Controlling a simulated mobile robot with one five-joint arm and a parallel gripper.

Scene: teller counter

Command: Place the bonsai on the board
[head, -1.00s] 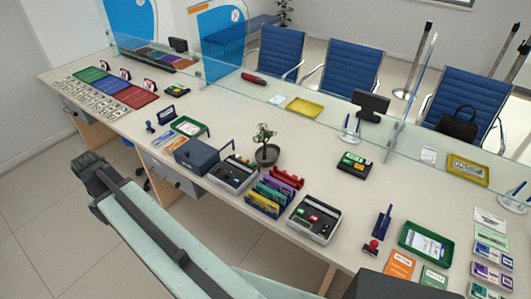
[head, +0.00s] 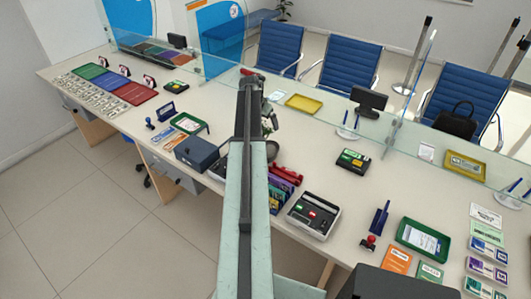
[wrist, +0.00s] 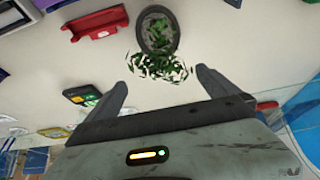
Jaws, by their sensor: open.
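The bonsai has green leaves and a dark round pot (head: 272,151). In the head view it stands on the counter, largely hidden behind my arm. The wrist view shows the bonsai (wrist: 158,35) from above, its foliage just beyond and between the fingertips. My gripper (wrist: 161,77) is open and empty, its two fingers apart on either side of the leaves. In the head view my gripper (head: 270,108) is over the bonsai, partly hidden by my arm. I cannot tell which thing is the board.
Red (head: 286,174) and purple holders stand close by the pot. A glass screen (head: 300,115) runs behind. Bare counter lies right of the bonsai, before the black-and-green device (head: 352,160).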

